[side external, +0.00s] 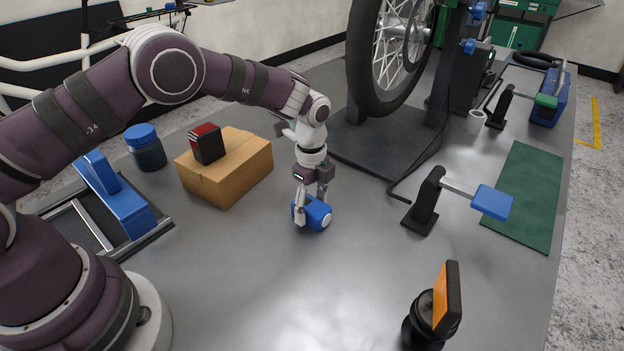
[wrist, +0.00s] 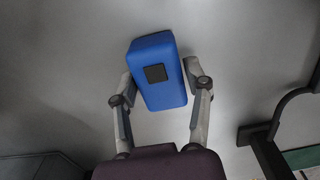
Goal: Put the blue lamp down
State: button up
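The blue lamp (side external: 317,214) is a small blue block with a pale round face at its right end, at the middle of the bench. In the wrist view the blue lamp (wrist: 170,93) shows its blue face with a dark square on it, slightly turned. My gripper (side external: 312,208) points down with its fingers around the lamp. In the wrist view, my gripper (wrist: 158,77) has one finger against each side of the lamp. The lamp is at or very close to the bench top (side external: 265,275); I cannot tell whether it touches. Its underside is hidden.
A cardboard box (side external: 245,178) with a black and red block (side external: 207,143) on it stands left of my gripper. A blue-lidded jar (side external: 147,150) is farther left. A blue-ended stand (side external: 424,208) is right; an orange-faced lamp (side external: 449,295) is front right. The bench in front is clear.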

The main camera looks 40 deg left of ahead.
jog(key=shift+o, duration=1.1)
jog(key=shift+r, duration=0.1)
notch_tip(320, 180, up, 12)
notch_tip(320, 180, up, 5)
jog(key=n+t, duration=0.1)
jog(key=n, duration=0.2)
send_over(311, 204)
jog(key=s+a, duration=0.2)
jog(key=s+a+r+n+t, duration=0.1)
jog(key=s+a+n+t, duration=0.1)
jog(key=s+n, duration=0.5)
jog(key=s+a+r+n+t, duration=0.2)
jog(key=s+n, duration=0.6)
jog(key=shift+s+a+t, duration=0.25)
jog(key=shift+t, duration=0.05)
